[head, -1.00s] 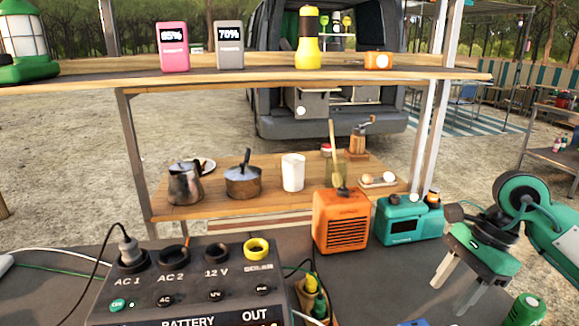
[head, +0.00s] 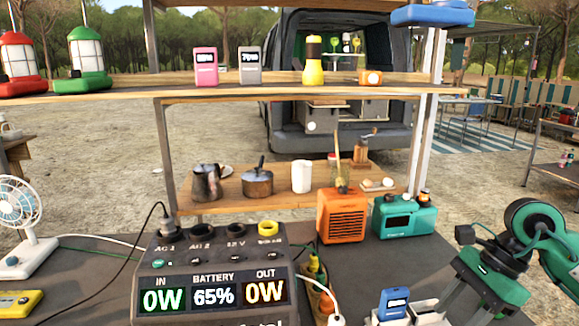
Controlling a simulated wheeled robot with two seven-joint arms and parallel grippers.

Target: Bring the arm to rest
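My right arm comes in from the right edge. Its green and black gripper (head: 458,308) hangs over the right front of the dark table, pointing down, with its grey fingers apart and nothing seen between them. The fingertips are close to the bottom edge of the view. They appear near a white holder with a blue device (head: 394,303) in it; whether they touch it I cannot tell. My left arm and gripper are not in view.
A power station (head: 213,262) reads 0W, 65%, 0W. An orange heater-like box (head: 341,216) and a teal radio (head: 404,216) stand behind. A white fan (head: 22,213) and a yellow device (head: 18,303) are at left. A shelf (head: 250,88) crosses above.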

